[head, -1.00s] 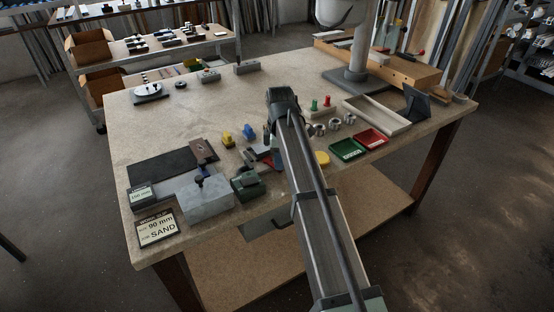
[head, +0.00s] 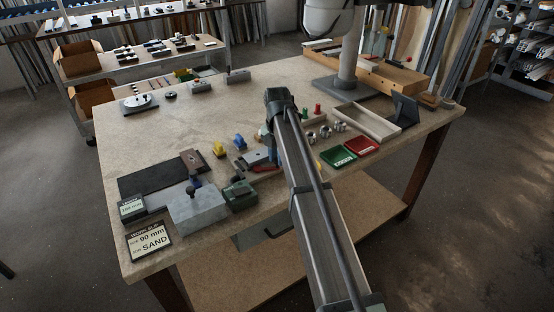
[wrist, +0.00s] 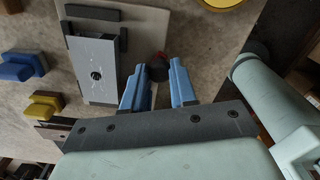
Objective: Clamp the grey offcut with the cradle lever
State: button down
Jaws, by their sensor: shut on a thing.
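In the wrist view the grey offcut (wrist: 92,66) lies flat as a block with a dark round spot on its face, in the cradle with dark bars (wrist: 92,13) at its far end and right side. The cradle also shows in the head view (head: 256,157), beside my arm. The lever's shaft is mostly hidden by the fingers. Whether the lever presses on the offcut cannot be told.
Yellow (head: 218,148) and blue (head: 240,142) blocks stand left of the cradle. A green device (head: 239,196) and a grey block with a knob (head: 197,209) stand near the front edge. Green (head: 337,157) and red (head: 362,145) trays lie right of my arm.

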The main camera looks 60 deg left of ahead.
jog(key=shift+w+a+n, duration=0.15)
jog(key=shift+a+n, duration=0.3)
jog(key=shift+n, duration=0.35)
jog(key=shift+w+a+n, duration=0.15)
jog(key=shift+a+n, duration=0.3)
jog(key=shift+n, duration=0.35)
jog(key=c, duration=0.9)
grip_release()
notch_tip(320, 180, up, 14)
jog(key=shift+f, duration=0.1)
